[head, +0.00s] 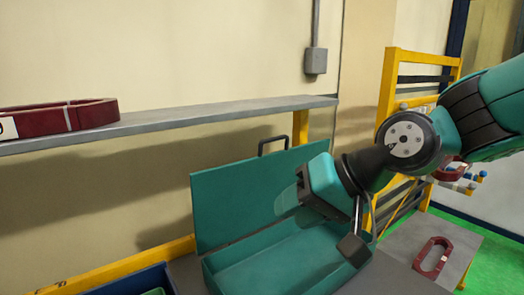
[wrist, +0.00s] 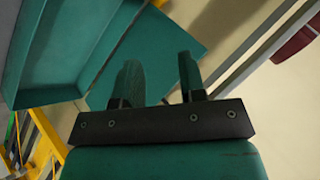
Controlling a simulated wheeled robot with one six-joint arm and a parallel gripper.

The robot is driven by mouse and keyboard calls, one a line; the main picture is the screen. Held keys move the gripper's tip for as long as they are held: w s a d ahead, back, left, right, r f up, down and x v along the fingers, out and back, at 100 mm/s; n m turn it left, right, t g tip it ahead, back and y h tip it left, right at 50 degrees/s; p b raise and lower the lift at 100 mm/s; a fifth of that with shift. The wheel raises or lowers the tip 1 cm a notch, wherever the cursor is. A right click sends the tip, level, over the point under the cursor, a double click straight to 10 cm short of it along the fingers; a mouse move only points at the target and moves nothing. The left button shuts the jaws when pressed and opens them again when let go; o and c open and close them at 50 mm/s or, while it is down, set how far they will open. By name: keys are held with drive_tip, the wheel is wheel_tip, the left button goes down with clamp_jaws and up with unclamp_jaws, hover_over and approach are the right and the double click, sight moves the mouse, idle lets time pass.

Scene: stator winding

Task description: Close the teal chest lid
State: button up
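The teal chest (head: 285,262) stands on a grey surface, with its shallow box open. Its teal lid (head: 240,205) is raised, leaning upright at the back, with a black handle (head: 272,143) on its top edge. My gripper (head: 290,203) is in front of the lid's right part, above the box. In the wrist view, my gripper's (wrist: 160,78) two teal fingers are apart with nothing seen between them. The lid (wrist: 165,55) shows beyond the fingers and the box (wrist: 75,45) at left. Whether the fingers touch the lid cannot be told.
A grey shelf (head: 190,122) runs behind and above the lid, bearing a dark red ring-shaped part (head: 75,117). A yellow frame (head: 390,75) stands behind at right. Another red ring (head: 433,257) lies on the grey surface at right. A dark blue bin (head: 130,284) is at lower left.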

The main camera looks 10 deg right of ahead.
drive_tip(key=w+d+m+t+b, duration=0.3)
drive_tip(key=w+d+m+t, duration=0.3)
drive_tip(key=w, duration=0.3)
drive_tip(key=m+t, duration=0.4)
drive_tip(key=m, duration=0.2)
approach(275, 139)
drive_tip(key=shift+m+h, duration=0.3)
drive_tip(key=shift+h, duration=0.3)
drive_tip(key=p+x, duration=0.1)
drive_tip(key=x, duration=0.2)
drive_tip(key=p+x, duration=0.2)
drive_tip(key=x, duration=0.2)
drive_tip(key=p+x, duration=0.2)
drive_tip(key=x, duration=0.1)
drive_tip(key=shift+w+a+r, duration=0.15)
drive_tip(key=shift+w+a, duration=0.1)
drive_tip(key=shift+a, duration=0.15)
drive_tip(key=shift+c, duration=0.3)
clamp_jaws()
